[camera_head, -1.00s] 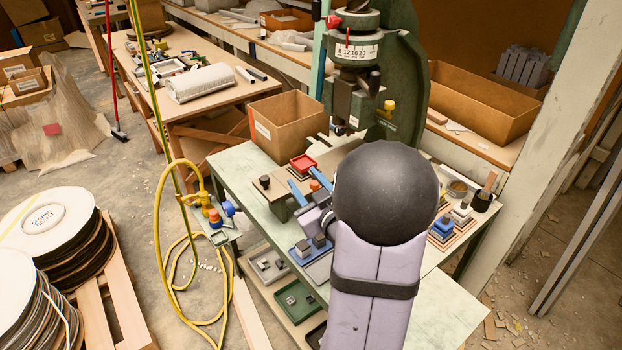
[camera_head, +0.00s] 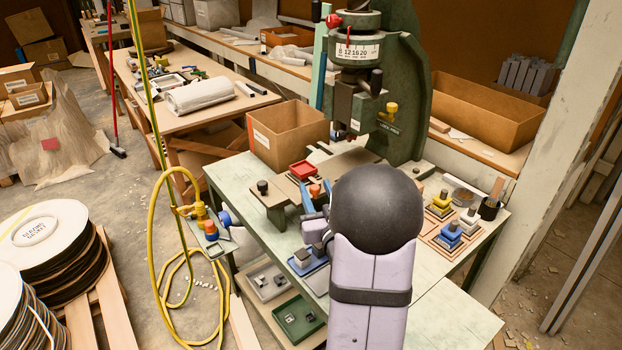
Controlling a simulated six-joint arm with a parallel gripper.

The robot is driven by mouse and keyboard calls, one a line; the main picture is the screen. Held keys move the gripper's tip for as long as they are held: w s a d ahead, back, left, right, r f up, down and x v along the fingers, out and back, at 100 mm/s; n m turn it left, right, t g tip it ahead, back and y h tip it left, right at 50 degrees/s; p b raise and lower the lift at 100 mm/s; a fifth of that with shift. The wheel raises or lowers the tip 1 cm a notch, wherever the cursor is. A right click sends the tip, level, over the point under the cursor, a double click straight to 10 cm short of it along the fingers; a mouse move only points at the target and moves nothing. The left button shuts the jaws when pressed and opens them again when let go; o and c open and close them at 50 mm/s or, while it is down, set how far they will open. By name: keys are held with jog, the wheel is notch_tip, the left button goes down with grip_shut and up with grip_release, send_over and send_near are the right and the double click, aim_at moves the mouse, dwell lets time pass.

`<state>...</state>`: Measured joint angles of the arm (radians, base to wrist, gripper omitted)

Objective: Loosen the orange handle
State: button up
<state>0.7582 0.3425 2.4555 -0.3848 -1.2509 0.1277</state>
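An orange handle (camera_head: 314,190) shows as a small knob on the fixture under the green fly press (camera_head: 402,140). My gripper (camera_head: 320,191) has two blue fingers, which stand apart, one on each side of the orange handle in the picture. I cannot tell whether they touch it or are still in front of it. My dark round joint and pale arm hide the gripper's right side and part of the press bed. Another orange knob (camera_head: 210,228) sits on the valve by the yellow hose at the bench's left edge.
A red tray (camera_head: 303,169) lies just behind the handle. A black knob (camera_head: 263,187) stands to its left. A blue block holder (camera_head: 306,262) is in front. Yellow, white and blue knobbed blocks (camera_head: 439,204) stand right of my arm. A cardboard box (camera_head: 288,131) stands behind.

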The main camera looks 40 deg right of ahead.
aim_at(311, 179)
jog(key=shift+p+x, duration=0.5)
jog(key=shift+x, duration=2.25)
jog(key=shift+c, duration=0.6)
grip_shut()
